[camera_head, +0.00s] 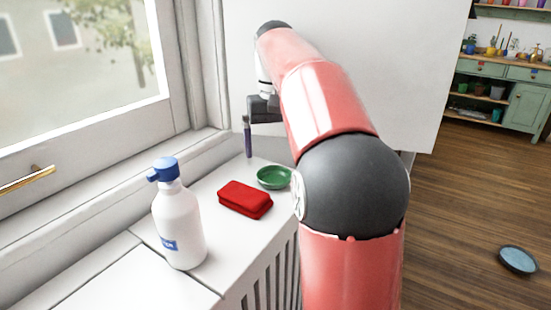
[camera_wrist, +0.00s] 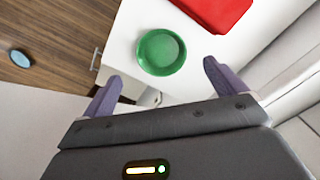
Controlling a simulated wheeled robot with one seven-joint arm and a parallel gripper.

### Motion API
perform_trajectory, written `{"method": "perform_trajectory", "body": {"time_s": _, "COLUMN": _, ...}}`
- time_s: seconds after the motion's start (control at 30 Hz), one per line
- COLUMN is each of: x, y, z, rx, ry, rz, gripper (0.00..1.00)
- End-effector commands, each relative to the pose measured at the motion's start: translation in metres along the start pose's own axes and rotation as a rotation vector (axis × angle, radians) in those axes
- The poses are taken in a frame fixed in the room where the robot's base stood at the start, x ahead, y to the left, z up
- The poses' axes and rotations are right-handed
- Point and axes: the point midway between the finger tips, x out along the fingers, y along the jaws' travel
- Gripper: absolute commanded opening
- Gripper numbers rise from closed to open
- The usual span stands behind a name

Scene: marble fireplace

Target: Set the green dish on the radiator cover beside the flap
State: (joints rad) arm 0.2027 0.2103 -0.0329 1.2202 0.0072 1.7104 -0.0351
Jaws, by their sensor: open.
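The small round green dish (camera_head: 273,177) sits upright on the white radiator cover (camera_head: 216,178), near its far end and front edge. In the wrist view the dish (camera_wrist: 161,52) lies ahead of my gripper, between the lines of the two purple fingers. My gripper (camera_head: 248,137) is open and empty, above the cover to the upper left of the dish in the head view; only one finger shows clearly there. A seam crosses the cover near the bottle; I cannot tell which part is the flap.
A red case (camera_head: 245,199) lies close beside the dish. A white bottle with a blue pump top (camera_head: 180,222) stands nearer on the cover. The window and sill bound the left side. A blue dish (camera_head: 518,260) lies on the wooden floor; a green cabinet (camera_head: 505,95) stands far right.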

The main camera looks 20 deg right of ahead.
Motion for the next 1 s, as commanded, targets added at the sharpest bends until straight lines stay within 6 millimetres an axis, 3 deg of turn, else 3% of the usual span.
{"method": "perform_trajectory", "body": {"time_s": 0.1, "x": -0.025, "y": 0.000, "z": -0.001, "rx": 0.000, "ry": 0.002, "rz": 0.000, "gripper": 0.96}}
{"method": "perform_trajectory", "body": {"time_s": 0.3, "x": -0.045, "y": 0.000, "z": -0.001, "rx": 0.000, "ry": 0.000, "rz": 0.000, "gripper": 0.96}}
{"method": "perform_trajectory", "body": {"time_s": 1.0, "x": -0.048, "y": 0.000, "z": 0.000, "rx": 0.000, "ry": 0.000, "rz": 0.000, "gripper": 0.96}}
